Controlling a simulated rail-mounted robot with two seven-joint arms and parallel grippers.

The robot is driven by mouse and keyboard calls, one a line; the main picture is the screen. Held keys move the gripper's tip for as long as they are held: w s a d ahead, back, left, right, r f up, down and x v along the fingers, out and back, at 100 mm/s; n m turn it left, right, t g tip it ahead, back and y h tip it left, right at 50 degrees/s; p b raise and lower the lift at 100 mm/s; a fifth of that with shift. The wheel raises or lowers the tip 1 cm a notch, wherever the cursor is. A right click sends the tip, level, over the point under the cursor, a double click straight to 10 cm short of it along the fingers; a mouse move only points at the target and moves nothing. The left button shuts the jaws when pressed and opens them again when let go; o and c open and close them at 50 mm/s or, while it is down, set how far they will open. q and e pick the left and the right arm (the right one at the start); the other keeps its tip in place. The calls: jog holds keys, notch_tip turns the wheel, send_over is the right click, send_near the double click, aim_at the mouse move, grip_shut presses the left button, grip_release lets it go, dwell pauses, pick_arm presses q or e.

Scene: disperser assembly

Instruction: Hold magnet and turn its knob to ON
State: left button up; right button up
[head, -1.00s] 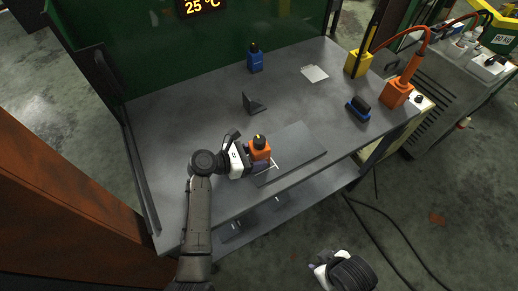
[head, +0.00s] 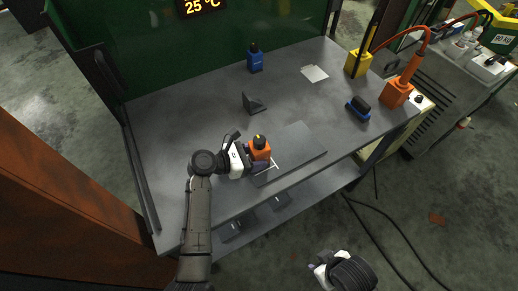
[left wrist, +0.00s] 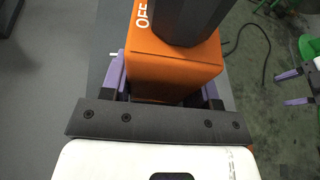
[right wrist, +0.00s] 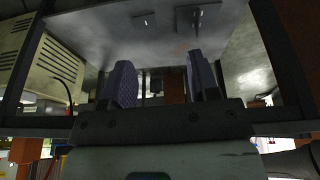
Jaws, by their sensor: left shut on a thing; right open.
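The orange magnet (head: 260,152) with a black knob (head: 259,141) on top stands at the near left edge of a flat dark plate on the table. My left gripper (head: 257,162) is shut on the magnet's body, with its purple fingers on either side of it. In the left wrist view the magnet (left wrist: 172,68) sits between the fingers, and white "OFF" lettering shows beside the dark knob (left wrist: 188,18). My right gripper (right wrist: 160,85) is open and empty, facing the table's underside; in the head view its arm (head: 343,272) is low in front of the table.
The dark plate (head: 300,147) lies on the grey table (head: 185,130). A dark angle bracket (head: 254,103), a blue magnet-like block (head: 254,60), white sheets (head: 314,73), a blue-black brush-like object (head: 358,109) and an orange block (head: 397,93) stand apart. Table between them is clear.

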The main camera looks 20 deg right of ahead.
jog(key=shift+o, duration=0.3)
jog(key=shift+o, duration=0.3)
jog(key=shift+w, duration=0.2)
jog(key=w+r+n+y, duration=0.1)
jog(key=w+r+n, duration=0.2)
jog(key=w, duration=0.5)
jog(key=w+r+n+y, duration=0.1)
jog(key=w+r+n, duration=0.3)
jog(key=w, duration=0.4)
jog(key=w+r+n+g+y, duration=0.1)
jog(key=w+r+n, duration=0.3)
jog(key=w+n, duration=0.2)
jog(key=shift+w+d+y, duration=0.1)
jog(key=shift+w+y, duration=0.3)
jog(key=shift+w, duration=1)
jog(key=w+d+r+n+g, duration=0.3)
jog(key=w+d+r, duration=0.1)
jog(key=w+r, duration=0.3)
jog(key=n+g, duration=0.1)
jog(key=n, duration=0.3)
send_near(259, 140)
jog(key=x, duration=0.9)
jog(key=shift+f, duration=0.1)
